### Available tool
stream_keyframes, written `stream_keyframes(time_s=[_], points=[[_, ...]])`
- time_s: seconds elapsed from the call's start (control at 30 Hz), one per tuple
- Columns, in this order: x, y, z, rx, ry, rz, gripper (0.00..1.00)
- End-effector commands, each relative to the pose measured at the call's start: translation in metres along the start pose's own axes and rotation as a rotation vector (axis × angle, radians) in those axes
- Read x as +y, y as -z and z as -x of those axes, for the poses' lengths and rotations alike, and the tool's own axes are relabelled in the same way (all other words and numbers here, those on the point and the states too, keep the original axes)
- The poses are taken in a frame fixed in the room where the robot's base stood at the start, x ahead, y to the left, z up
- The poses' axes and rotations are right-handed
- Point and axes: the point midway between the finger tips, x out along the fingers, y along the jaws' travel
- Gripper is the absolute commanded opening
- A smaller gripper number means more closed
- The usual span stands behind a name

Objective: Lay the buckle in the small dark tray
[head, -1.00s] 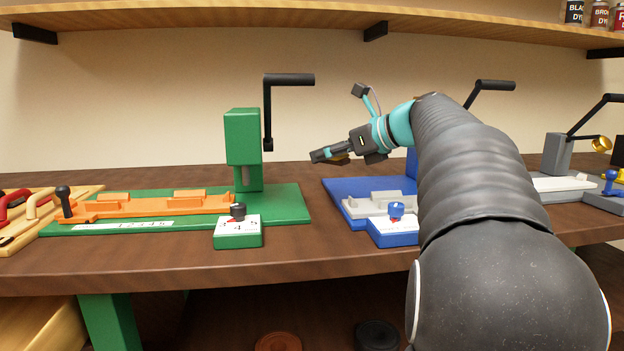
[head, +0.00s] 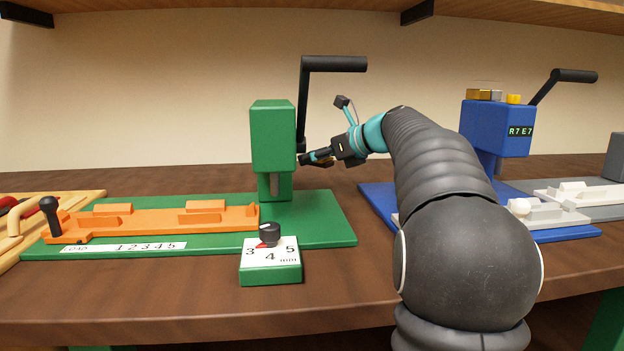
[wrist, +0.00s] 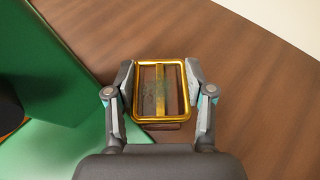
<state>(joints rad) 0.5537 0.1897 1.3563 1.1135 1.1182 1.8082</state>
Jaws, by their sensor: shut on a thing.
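A gold rectangular buckle (wrist: 160,121) with a centre bar is held between the two fingers of my gripper (wrist: 160,78) in the wrist view. The fingers touch its left and right sides. A darker brown, squarish shape (wrist: 172,126) shows through and just below the buckle, over the wooden table; it may be the small dark tray, mostly covered by the buckle. In the head view my gripper (head: 318,157) is above the back of the table, just right of the green press. No tray can be made out there.
The green press (head: 273,135) with its black crank stands close to my gripper's left. Its green base also fills the left of the wrist view (wrist: 70,60). A blue press (head: 495,125) stands right of my arm. Bare table (wrist: 250,70) lies right of the buckle.

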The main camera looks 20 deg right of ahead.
Motion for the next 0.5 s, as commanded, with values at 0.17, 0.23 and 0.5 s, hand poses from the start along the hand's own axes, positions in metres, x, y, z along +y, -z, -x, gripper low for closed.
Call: stream_keyframes(time_s=[0.17,0.23,0.5], points=[[-0.008,0.004,-0.024,0.0,-0.001,-0.001,0.18],[-0.009,0.005,-0.028,0.0,0.0,0.0,0.18],[-0.009,0.029,-0.038,0.002,0.002,-0.003,0.18]])
